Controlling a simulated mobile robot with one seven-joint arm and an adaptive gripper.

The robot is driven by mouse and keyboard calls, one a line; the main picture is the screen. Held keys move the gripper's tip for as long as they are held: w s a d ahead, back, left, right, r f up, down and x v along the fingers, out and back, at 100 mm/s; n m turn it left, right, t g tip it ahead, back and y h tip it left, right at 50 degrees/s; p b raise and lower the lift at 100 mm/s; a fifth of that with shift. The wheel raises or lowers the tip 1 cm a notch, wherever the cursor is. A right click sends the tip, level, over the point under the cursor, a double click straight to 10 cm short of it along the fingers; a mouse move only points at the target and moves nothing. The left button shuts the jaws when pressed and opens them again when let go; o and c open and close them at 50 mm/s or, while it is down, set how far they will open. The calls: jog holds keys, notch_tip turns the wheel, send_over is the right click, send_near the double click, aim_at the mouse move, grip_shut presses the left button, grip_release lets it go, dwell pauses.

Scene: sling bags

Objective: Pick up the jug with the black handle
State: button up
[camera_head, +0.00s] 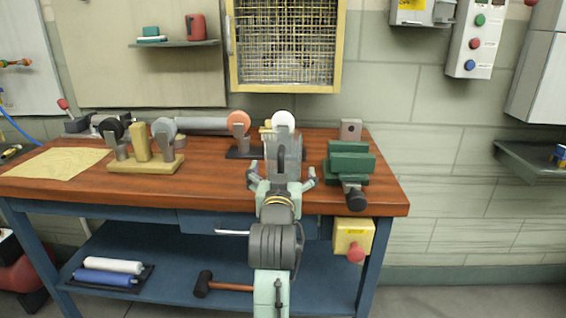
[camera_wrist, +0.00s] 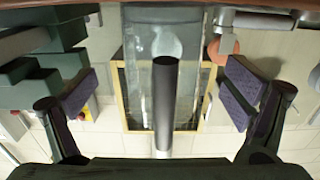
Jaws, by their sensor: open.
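The jug (camera_head: 270,147) is grey and see-through and stands on the wooden bench near its front right part. Its black handle (camera_head: 281,160) faces me. In the wrist view, which shows the scene upside down, the jug (camera_wrist: 138,60) is at top centre with the dark handle (camera_wrist: 165,100) upright in front of it. My gripper (camera_head: 281,178) is open and empty at the near side of the jug. In the wrist view my gripper (camera_wrist: 160,92) has its two pads wide apart, one on each side of the handle, with gaps on both sides.
A green vise (camera_head: 349,160) stands close right of the jug. A lathe-like machine with an orange disc (camera_head: 238,118) is behind left, and a wooden-based stand (camera_head: 145,164) is further left. A yellow wire-mesh cabinet (camera_head: 285,45) hangs on the wall behind.

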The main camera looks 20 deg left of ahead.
jog(key=x, duration=0.4)
jog(key=shift+w+a+f+p, duration=0.1)
jog(key=shift+w+a+p, duration=0.1)
jog(key=shift+p, duration=0.2)
jog(key=shift+s, duration=0.1)
jog(key=shift+c, duration=0.2)
jog(key=c, duration=1.4)
